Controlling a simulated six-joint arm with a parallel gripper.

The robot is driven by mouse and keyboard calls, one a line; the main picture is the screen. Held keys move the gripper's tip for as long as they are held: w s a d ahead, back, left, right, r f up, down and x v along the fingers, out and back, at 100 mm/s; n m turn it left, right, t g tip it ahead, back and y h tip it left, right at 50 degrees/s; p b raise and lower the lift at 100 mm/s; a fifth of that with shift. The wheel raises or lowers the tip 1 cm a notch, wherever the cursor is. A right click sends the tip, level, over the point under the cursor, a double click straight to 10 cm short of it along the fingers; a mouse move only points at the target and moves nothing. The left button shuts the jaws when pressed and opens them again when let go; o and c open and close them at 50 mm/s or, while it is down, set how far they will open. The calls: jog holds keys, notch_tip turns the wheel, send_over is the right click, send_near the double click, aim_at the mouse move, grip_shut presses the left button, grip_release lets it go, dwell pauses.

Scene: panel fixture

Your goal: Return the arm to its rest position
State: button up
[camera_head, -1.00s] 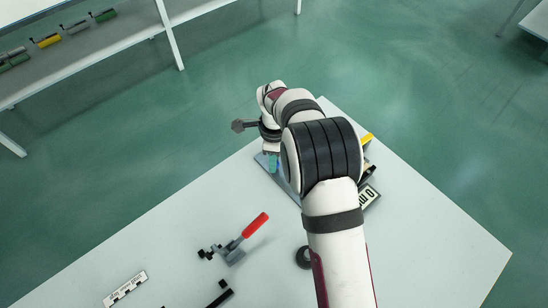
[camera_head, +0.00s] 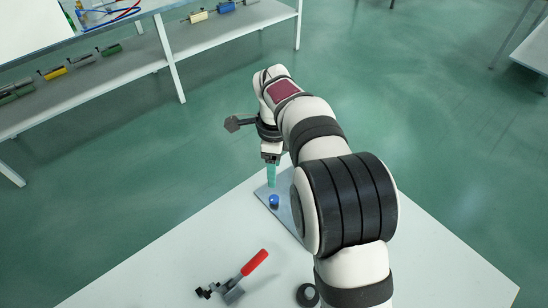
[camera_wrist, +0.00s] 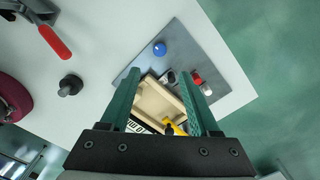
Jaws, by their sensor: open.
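My gripper (camera_head: 271,176) hangs over the far edge of the grey panel (camera_head: 289,214), its green fingers pointing down. In the wrist view my gripper (camera_wrist: 158,76) has its two fingers wide apart with nothing held between them. The panel (camera_wrist: 196,52) lies below and beyond the fingertips. It carries a blue knob (camera_wrist: 159,48), a red part (camera_wrist: 197,79), a white part (camera_wrist: 206,90) and a beige box (camera_wrist: 158,103). The blue knob (camera_head: 274,200) also shows in the head view. My arm hides much of the panel there.
A red-handled clamp (camera_head: 240,277) and a dark round part (camera_head: 307,295) sit on the white table (camera_head: 190,262). A shelf unit (camera_head: 170,55) with small coloured parts stands at the upper left. The floor beyond the table is clear.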

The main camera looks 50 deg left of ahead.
notch_tip(320, 180, up, 4)
dwell(0.5)
jog(key=w+d+r+n, duration=0.15)
jog(key=d+r, duration=0.25)
jog(key=d, duration=0.7)
jog(key=w+d+r, duration=0.3)
jog(key=d+r, duration=0.1)
jog(key=d, duration=0.7)
jog(key=s+d+f+n+y, duration=0.1)
jog(key=s+d+f, duration=0.3)
jog(key=s+d, duration=1.2)
jog(key=shift+d+f+n+y, duration=0.15)
jog(key=shift+d+n+y, duration=0.25)
jog(key=shift+d+n, duration=0.55)
